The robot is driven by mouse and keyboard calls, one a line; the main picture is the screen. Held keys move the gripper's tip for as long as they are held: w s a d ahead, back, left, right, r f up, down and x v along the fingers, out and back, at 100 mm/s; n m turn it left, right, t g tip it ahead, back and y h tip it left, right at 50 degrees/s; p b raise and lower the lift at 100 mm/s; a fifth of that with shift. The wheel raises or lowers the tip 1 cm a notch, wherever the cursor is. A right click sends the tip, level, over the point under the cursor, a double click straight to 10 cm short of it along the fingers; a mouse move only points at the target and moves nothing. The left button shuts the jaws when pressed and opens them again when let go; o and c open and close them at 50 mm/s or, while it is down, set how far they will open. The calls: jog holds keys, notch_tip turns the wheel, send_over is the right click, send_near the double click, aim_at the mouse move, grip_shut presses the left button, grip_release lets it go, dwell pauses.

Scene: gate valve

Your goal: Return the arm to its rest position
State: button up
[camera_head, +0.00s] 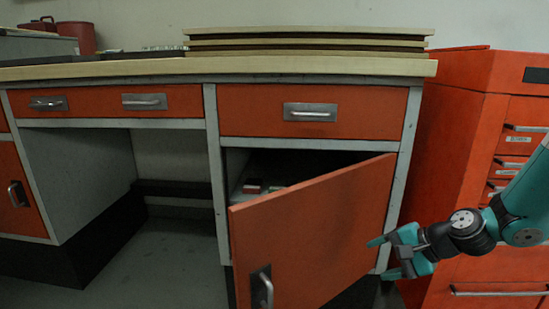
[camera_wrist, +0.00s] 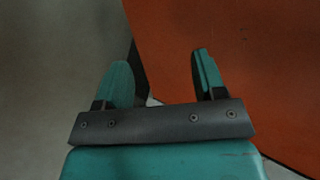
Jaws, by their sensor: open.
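My gripper (camera_head: 377,258) is at the right in the head view, in front of the orange cabinet door (camera_head: 310,235) near its right side. Its two teal fingers are spread apart with nothing between them. In the wrist view the open fingers of my gripper (camera_wrist: 162,75) point up the picture. The orange door (camera_wrist: 240,60) fills the right of that view, behind the right finger. Whether a finger touches the door cannot be told. The arm reaches in from the right edge of the head view.
The door stands partly open, with a metal handle (camera_head: 262,287) at its lower left. Small items (camera_head: 254,186) lie inside the cabinet. A red tool cabinet (camera_head: 455,150) stands at the right, behind my arm. A workbench top (camera_head: 220,67) runs above. Open floor (camera_head: 185,255) shows at left.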

jog(key=s+a+r+n+g+h+p, duration=0.15)
jog(key=s+a+r+n+g, duration=0.25)
jog(key=s+a+r+n, duration=0.6)
jog(key=s+r+n+g+h+p, duration=0.1)
jog(key=s+r+n, duration=0.3)
jog(key=s, duration=0.4)
jog(key=s+r+n+h+p, duration=0.1)
jog(key=s+r+n+h, duration=0.1)
jog(key=s+r+n, duration=0.4)
notch_tip(320, 180, up, 36)
jog(key=m+p, duration=0.2)
jog(key=p, duration=3.5)
jog(key=shift+s+a+f, duration=0.2)
jog(key=shift+s+f, duration=0.05)
jog(key=shift+s, duration=0.2)
